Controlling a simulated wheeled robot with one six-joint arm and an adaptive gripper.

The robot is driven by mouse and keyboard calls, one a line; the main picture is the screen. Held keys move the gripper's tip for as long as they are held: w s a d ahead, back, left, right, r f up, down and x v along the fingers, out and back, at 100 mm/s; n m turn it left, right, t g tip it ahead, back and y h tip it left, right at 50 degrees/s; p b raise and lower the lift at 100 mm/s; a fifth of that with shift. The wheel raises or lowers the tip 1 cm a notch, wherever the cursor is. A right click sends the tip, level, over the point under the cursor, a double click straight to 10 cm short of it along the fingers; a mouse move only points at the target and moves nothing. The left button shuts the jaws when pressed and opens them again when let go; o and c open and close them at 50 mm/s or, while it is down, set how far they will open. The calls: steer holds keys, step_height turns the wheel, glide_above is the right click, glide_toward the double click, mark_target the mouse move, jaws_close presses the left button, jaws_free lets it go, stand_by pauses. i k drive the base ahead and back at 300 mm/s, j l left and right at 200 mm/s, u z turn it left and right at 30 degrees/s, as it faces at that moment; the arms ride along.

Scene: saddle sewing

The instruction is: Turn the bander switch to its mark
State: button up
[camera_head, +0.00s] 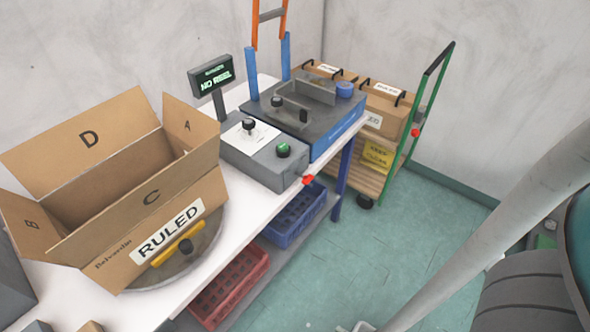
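The bander (325,128) is a blue and dark grey machine at the back end of the white table. A grey control box (245,160) stands against its front left side. A black knob (249,124) stands on a white plate on top of the box; its mark is too small to read. A green button (283,149) is on the same box. Another small black knob (276,101) is on the bander's top. I cannot tell for sure which knob is the switch. The display (211,77) reads "NO REEL". My gripper is not in view.
An open cardboard box (130,190) marked "RULED" sits on a grey turntable (203,250) at left. A red knob (308,180) juts from the table's edge. Red (228,290) and blue (296,214) crates are below. A loaded cart (365,185) stands behind.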

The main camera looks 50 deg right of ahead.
mark_target(306, 179)
steer(key=k+l+z, duration=0.1)
steer(key=z, duration=0.3)
steer(key=l+z, duration=0.15)
steer(key=z, duration=0.2)
steer(key=k+l+z, duration=0.1)
steer(key=z, duration=0.3)
